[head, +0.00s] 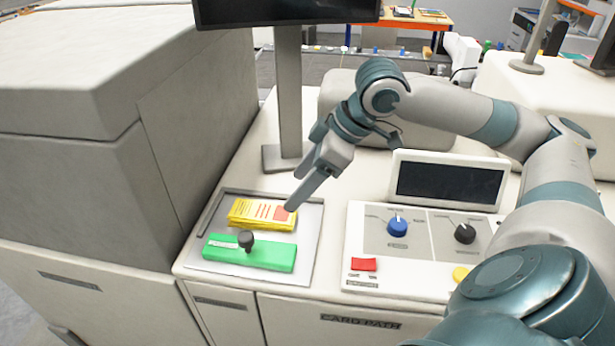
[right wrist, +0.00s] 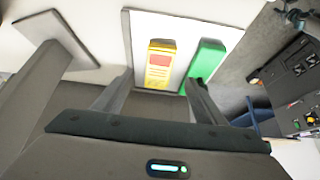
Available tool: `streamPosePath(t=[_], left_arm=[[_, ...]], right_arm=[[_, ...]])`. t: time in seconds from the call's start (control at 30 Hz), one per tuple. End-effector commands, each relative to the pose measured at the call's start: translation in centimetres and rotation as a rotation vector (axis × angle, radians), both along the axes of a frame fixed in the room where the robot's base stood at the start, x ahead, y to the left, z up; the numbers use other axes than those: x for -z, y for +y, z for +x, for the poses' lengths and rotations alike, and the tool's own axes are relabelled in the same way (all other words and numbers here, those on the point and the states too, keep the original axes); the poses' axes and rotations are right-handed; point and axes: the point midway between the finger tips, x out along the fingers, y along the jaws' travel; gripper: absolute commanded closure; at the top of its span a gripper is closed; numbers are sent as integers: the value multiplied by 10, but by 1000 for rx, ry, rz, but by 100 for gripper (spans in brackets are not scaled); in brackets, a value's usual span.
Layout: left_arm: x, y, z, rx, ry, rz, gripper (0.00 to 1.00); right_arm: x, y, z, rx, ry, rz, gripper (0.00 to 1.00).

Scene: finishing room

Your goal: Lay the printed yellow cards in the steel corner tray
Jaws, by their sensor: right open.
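A stack of printed yellow cards (head: 262,214) with red print lies flat in the steel corner tray (head: 308,236). The cards also show in the right wrist view (right wrist: 160,72), as does the tray (right wrist: 187,26). A green bar (head: 225,252) with a black knob lies in the tray in front of the cards. My right gripper (head: 293,206) points down at the right end of the cards. In the right wrist view its fingers (right wrist: 152,92) stand apart, with nothing held between them. Whether it touches the cards is unclear. My left gripper is out of view.
A control panel (head: 372,290) with a blue knob, a black knob and a red switch is right of the tray. A small dark screen (head: 450,182) stands behind it. A monitor post (head: 289,100) rises behind the tray. A tall beige cabinet (head: 70,180) borders the left.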

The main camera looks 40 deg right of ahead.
Motion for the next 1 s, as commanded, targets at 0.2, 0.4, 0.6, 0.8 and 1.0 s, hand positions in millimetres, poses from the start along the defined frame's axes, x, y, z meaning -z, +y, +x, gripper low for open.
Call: streamPosePath(t=[0.2,0.4,0.6,0.8,1.0], left_arm=[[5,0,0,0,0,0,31],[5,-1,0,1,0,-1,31],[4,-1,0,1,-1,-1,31],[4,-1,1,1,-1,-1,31],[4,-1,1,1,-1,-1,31]], right_arm=[[-19,-8,-8,1,-1,-1,35],[-23,-9,-10,0,-1,1,35],[-23,-9,-10,0,-1,1,35],[-23,-9,-10,-1,0,1,35],[-22,-9,-10,-1,0,1,35]])
